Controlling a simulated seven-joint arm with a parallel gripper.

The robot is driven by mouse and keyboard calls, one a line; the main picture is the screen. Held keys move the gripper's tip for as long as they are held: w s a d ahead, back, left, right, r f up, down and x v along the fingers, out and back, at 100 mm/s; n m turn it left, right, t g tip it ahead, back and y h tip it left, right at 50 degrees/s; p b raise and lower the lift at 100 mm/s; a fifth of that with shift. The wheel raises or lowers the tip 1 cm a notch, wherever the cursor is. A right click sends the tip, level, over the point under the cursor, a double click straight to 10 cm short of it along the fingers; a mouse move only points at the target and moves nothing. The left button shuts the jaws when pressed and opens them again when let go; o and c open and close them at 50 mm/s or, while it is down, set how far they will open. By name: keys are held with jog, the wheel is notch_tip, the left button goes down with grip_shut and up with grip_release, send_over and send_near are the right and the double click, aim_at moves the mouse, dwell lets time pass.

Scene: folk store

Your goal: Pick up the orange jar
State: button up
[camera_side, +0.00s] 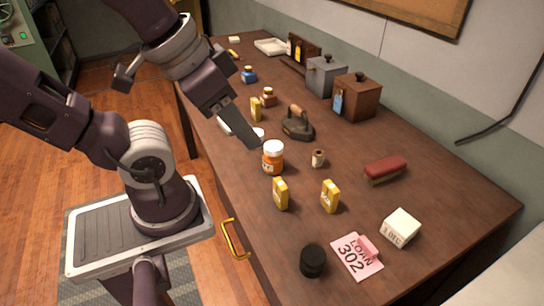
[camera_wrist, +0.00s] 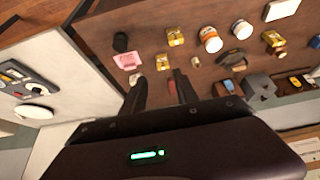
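The orange jar (camera_side: 273,158) has a white lid and a label. It stands upright on the brown desk, near its middle. In the wrist view the orange jar (camera_wrist: 211,41) is upper right of the fingers. My gripper (camera_side: 250,138) hangs above the desk in the side view, just up and left of the jar in the picture. In the wrist view my gripper (camera_wrist: 159,80) has its two dark fingers apart with nothing held between them. The exact height of the fingertips over the desk is hard to tell.
Two yellow packs (camera_side: 281,194) (camera_side: 330,196) stand in front of the jar. A small spool (camera_side: 318,158) and a dark flat iron (camera_side: 298,123) are beside and behind it. A white-topped item (camera_side: 258,133) is partly hidden by my gripper.

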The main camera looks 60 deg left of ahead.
jog(key=o, duration=0.8)
jog(key=shift+c, duration=0.2)
jog(key=m+g+y, duration=0.6)
jog(key=m+y, duration=0.9)
jog(key=m, duration=0.3)
send_near(278, 151)
jog(key=x, duration=0.5)
jog(key=shift+s+a, duration=0.3)
jog(key=shift+s, duration=0.05)
jog(key=x, duration=0.7)
jog(key=shift+w+f, duration=0.2)
jog(key=shift+w, duration=0.15)
